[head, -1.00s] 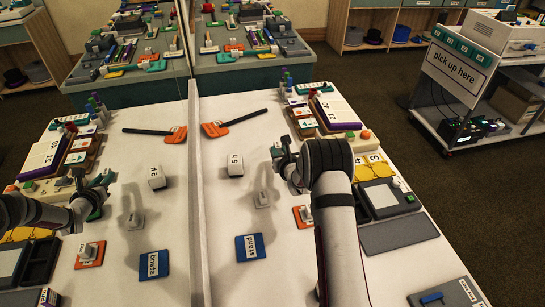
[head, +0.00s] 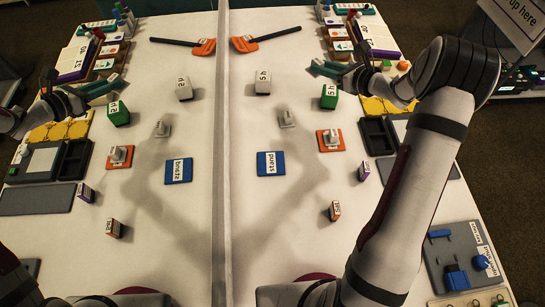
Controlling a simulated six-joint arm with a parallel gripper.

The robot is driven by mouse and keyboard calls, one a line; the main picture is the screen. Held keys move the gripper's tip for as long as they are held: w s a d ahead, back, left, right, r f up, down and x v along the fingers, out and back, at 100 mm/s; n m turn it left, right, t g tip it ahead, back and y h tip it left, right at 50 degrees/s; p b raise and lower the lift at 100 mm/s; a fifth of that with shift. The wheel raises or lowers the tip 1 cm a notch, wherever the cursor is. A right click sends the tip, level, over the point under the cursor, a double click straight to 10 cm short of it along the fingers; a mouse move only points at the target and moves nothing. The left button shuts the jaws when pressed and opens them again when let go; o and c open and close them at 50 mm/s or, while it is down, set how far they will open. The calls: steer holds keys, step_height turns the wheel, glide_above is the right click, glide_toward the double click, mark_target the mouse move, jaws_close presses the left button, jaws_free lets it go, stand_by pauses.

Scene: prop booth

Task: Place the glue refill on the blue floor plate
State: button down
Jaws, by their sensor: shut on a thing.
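A green block (head: 329,96) with a white label shows right at the fingertips of my gripper (head: 331,70). My gripper reaches in from the right and appears shut on it. I cannot read its label well enough to tell whether it is the glue refill, and I cannot tell whether it touches the table. The blue floor plate (head: 271,163), marked "stand", lies flat on the white table, below and left of the gripper. The plate is bare. A white block (head: 263,82) stands left of the gripper.
A mirror (head: 224,200) at left repeats the scene. A grey piece (head: 287,118) stands between gripper and plate. An orange plate (head: 330,140) bears another grey piece. Small purple (head: 363,170) and red (head: 335,211) boxes stand nearer me. The table left of the blue plate is clear.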

steer(key=s+a+f+n+g+y, duration=0.1)
steer(key=s+n+g+y, duration=0.2)
steer(key=s+n+g, duration=0.55)
steer(key=s+a+f+n+g+y, duration=0.1)
steer(key=s+a+n+g+y, duration=0.15)
steer(key=s, duration=1.05)
glide_above(280, 161)
steer(key=shift+n+g+y, duration=0.3)
steer(key=shift+y, duration=0.05)
steer(key=f, duration=0.7)
steer(key=shift+d, duration=0.2)
steer(key=f, duration=0.4)
steer(key=shift+a+f, duration=0.1)
steer(key=shift+a, duration=0.1)
steer(key=shift+f, duration=0.1)
steer(key=shift+f, duration=0.1)
steer(key=c, duration=0.7)
jaws_free()
